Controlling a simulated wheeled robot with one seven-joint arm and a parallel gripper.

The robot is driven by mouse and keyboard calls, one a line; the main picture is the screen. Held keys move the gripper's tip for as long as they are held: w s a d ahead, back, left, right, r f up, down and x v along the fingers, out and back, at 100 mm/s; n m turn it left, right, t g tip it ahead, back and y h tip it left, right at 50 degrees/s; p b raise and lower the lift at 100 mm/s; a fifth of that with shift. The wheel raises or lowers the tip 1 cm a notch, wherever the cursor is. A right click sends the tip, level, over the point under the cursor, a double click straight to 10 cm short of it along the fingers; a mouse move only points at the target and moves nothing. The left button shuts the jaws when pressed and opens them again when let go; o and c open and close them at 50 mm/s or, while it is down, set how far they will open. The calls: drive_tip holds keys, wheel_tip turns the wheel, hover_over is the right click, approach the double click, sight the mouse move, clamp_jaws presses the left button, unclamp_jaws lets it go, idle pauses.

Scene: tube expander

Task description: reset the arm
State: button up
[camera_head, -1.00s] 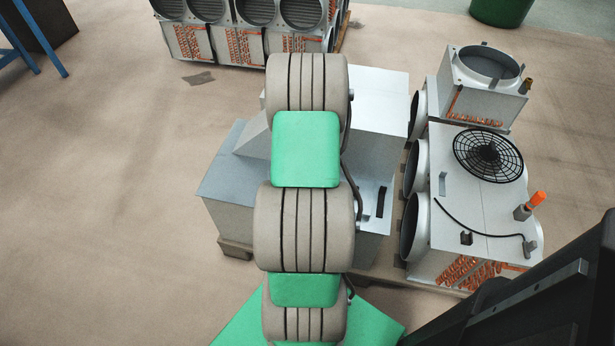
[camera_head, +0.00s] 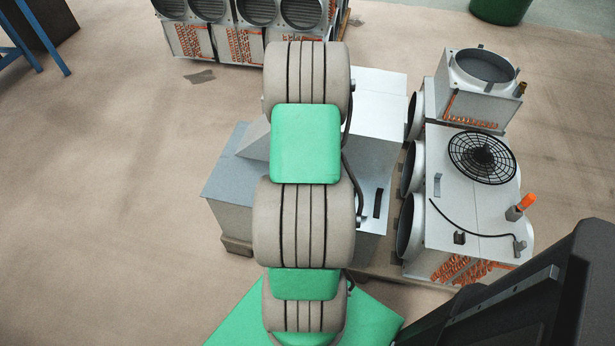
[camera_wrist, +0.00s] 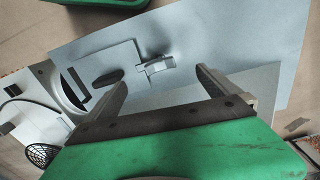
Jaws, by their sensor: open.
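My gripper (camera_wrist: 157,75) shows in the wrist view with its two fingers apart and nothing between them. It is over a grey metal housing (camera_wrist: 230,40). A small pale bracket-like part (camera_wrist: 157,66) on the panel appears between the fingertips; I see no contact. In the head view my arm covers the middle of the picture and hides the gripper. The same grey housing (camera_head: 378,110) stands behind my arm. An orange-tipped tool or fitting (camera_head: 527,202) stands on the white fan unit at the right.
The white fan unit (camera_head: 460,210) with a black fan grille (camera_head: 482,157) stands right of the housing, a smaller unit (camera_head: 470,100) behind it. More units (camera_head: 240,45) stand at the back. A green bin (camera_head: 502,10) is at the top right.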

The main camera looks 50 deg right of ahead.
drive_tip(key=w+a+r+n+t+p, duration=0.1)
drive_tip(key=w+a+r+n+p, duration=0.25)
drive_tip(key=a+r, duration=0.5)
drive_tip(key=w+a+r+n+p, duration=0.2)
drive_tip(key=w+a+r, duration=0.4)
drive_tip(key=r, duration=0.4)
drive_tip(key=s+a+r+n+p, duration=0.1)
drive_tip(key=s+a+r+n, duration=0.1)
drive_tip(key=a, duration=0.5)
drive_tip(key=s+a+r+n+t+p, duration=0.1)
drive_tip(key=s+a+r+n+p, duration=0.1)
drive_tip(key=a+r, duration=0.5)
drive_tip(key=s+a+r+n+t+p, duration=0.1)
drive_tip(key=s+a+r+n+p, duration=0.1)
drive_tip(key=a, duration=0.6)
wheel_tip(320, 180, up, 3)
drive_tip(key=s+n, duration=0.1)
drive_tip(key=n, duration=0.1)
drive_tip(key=shift+a+f+n, duration=0.15)
drive_tip(key=shift+f+n, duration=0.05)
drive_tip(key=shift+n, duration=0.15)
